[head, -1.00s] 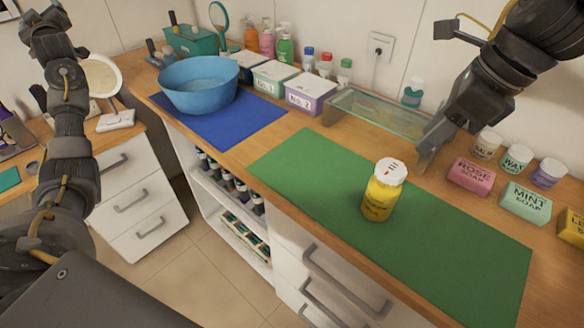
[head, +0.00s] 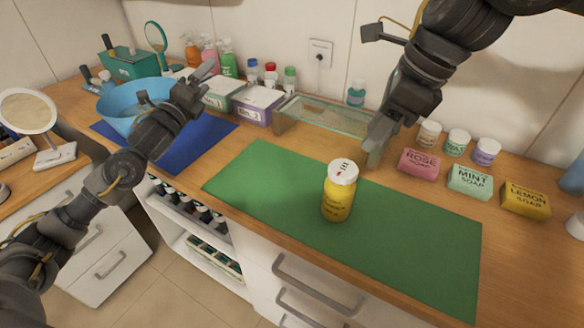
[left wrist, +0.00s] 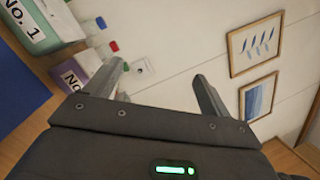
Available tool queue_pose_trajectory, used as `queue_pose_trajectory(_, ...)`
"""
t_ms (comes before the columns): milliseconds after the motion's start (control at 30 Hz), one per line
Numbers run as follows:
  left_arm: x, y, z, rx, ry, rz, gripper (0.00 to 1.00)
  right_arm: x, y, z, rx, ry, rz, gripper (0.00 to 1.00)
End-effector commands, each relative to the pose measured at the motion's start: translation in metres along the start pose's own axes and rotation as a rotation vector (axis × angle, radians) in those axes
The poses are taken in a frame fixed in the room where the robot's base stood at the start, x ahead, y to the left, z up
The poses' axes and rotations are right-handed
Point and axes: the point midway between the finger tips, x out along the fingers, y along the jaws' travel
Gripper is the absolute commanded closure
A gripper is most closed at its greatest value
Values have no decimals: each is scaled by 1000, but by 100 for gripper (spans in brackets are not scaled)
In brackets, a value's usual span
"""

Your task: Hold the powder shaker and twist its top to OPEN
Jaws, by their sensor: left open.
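The powder shaker is a yellow bottle (head: 338,200) with a white top (head: 343,172). It stands upright on the green mat (head: 420,245). My left gripper (head: 208,72) is open and empty above the blue mat, in front of the blue bowl, well to the left of the shaker. Its two spread fingers show in the left wrist view (left wrist: 160,85) with nothing between them. My right gripper (head: 374,145) is above the back edge of the green mat, behind and to the right of the shaker, and not touching it. Its finger gap is hard to see.
A blue bowl (head: 130,100) stands on the blue mat (head: 200,150). Labelled boxes (head: 257,104) and a glass tray (head: 320,117) line the back. Soaps (head: 470,181) and small jars (head: 458,143) stand at right. The green mat around the shaker is clear.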

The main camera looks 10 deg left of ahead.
Motion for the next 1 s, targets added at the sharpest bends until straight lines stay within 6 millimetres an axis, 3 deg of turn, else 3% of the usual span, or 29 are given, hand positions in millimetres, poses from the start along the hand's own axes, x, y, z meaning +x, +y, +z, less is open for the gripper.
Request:
queue_pose_trajectory(33, -7, -4, -32, 71, 65, -15, 17, 0, 0, 0, 0, 0, 0, 64)
queue_pose_trajectory(100, -19, -11, -74, 183, 151, -47, 17, 0, 0, 0, 0, 0, 0, 64)
queue_pose_trajectory(300, -72, -35, -186, 479, 372, -197, 17, 0, 0, 0, 0, 0, 0, 64)
queue_pose_trajectory(500, -134, -62, -264, 698, 514, -388, 17, 0, 0, 0, 0, 0, 0, 64)
queue_pose_trajectory(700, -176, -82, -302, 813, 570, -527, 17, 0, 0, 0, 0, 0, 0, 64)
queue_pose_trajectory(1000, -188, -88, -312, 850, 582, -574, 17, 0, 0, 0, 0, 0, 0, 64)
